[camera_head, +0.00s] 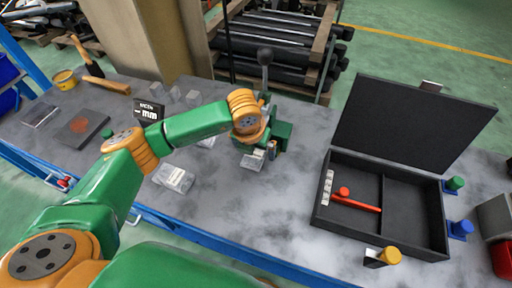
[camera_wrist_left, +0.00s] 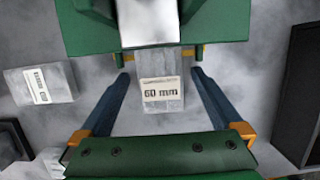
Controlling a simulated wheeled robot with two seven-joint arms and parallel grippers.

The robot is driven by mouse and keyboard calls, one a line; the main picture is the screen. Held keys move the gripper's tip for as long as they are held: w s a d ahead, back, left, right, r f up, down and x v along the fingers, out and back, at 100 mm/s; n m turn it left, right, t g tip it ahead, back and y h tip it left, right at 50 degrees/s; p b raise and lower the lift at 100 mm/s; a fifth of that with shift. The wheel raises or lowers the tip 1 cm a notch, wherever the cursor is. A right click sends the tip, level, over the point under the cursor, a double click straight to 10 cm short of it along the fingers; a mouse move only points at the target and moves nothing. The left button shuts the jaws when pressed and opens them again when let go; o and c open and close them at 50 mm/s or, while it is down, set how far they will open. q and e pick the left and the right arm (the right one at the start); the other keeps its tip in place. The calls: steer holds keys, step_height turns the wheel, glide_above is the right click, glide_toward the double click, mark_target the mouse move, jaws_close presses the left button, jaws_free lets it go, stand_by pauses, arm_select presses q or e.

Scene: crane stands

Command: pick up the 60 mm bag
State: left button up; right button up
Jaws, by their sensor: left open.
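The 60 mm bag (camera_wrist_left: 162,97) is a small clear-grey bag with a white label reading "60 mm" in the left wrist view. It lies in front of a green device with a pale metal block (camera_wrist_left: 148,20). My left gripper (camera_wrist_left: 160,74) is open, with one dark finger on each side of the bag; I cannot see clear contact. In the head view the bag (camera_head: 252,162) shows at the foot of the green device (camera_head: 282,134), beside my left gripper (camera_head: 264,150). My right gripper is not in view.
Another labelled bag (camera_wrist_left: 40,84) lies to the left; a bag also lies on the bench in the head view (camera_head: 174,178). An open black case (camera_head: 318,217) with a red tool (camera_head: 355,203) stands to the right.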

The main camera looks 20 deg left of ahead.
arm_select(q)
steer(key=shift+w+f, duration=0.1)
steer(key=shift+f, duration=0.2)
steer(key=c, duration=1.6)
steer(key=shift+r, duration=0.1)
steer(key=shift+r, duration=0.1)
